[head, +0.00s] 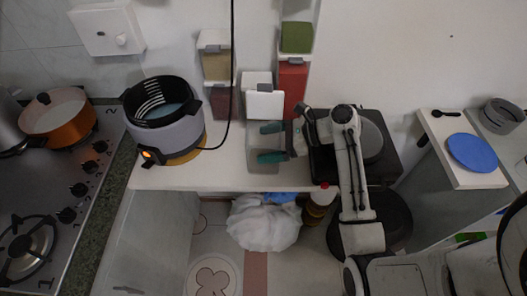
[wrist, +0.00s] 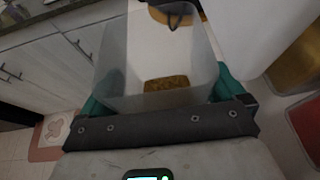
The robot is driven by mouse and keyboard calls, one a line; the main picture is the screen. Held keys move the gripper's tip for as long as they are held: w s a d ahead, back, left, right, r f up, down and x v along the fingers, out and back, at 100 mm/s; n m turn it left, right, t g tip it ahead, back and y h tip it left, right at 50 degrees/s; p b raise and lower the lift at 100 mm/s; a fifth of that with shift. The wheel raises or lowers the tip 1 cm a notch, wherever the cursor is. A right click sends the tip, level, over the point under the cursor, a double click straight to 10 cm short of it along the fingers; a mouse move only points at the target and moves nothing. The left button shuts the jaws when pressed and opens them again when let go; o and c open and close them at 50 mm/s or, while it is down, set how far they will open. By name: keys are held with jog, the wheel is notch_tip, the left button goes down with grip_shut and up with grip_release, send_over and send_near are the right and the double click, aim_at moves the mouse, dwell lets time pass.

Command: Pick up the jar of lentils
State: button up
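A translucent jar (head: 262,172) stands on the white counter in the head view. In the wrist view the translucent jar (wrist: 128,98) fills the space between my fingers, and an orange-brown patch (wrist: 166,84) shows low in it; I cannot tell if this is lentils. My gripper (head: 271,142) reaches in from the right with its teal fingers spread along opposite sides of the jar. In the wrist view my gripper (wrist: 160,98) has a teal finger close to each side wall. Whether the fingers press on the jar is not clear.
Behind the jar stand a white-lidded dispenser (head: 265,104), a red one (head: 293,83) and a tan one (head: 216,66). A grey cooker (head: 172,134) is on the left, with a dark cord (head: 231,85) hanging near the jar. A black hotplate (head: 386,155) is behind my arm.

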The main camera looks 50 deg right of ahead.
aim_at(274, 147)
jog(key=c, duration=0.7)
jog(key=shift+c, duration=0.3)
jog(key=shift+r, duration=0.15)
jog(key=s+a+r, duration=0.1)
jog(key=r, duration=0.1)
jog(key=s+r, duration=0.1)
jog(key=r, duration=0.2)
jog(key=s+a+r, duration=0.1)
jog(key=r, duration=0.2)
jog(key=shift+s+a+r, duration=0.1)
jog(key=shift+s+a, duration=0.2)
jog(key=shift+a, duration=0.05)
jog(key=s+a+r+p, duration=0.1)
jog(key=s+a+r, duration=0.3)
jog(key=s, duration=0.3)
jog(key=shift+s+a+r+p, duration=0.3)
jog(key=shift+s+a, duration=0.05)
jog(key=shift+a, duration=0.5)
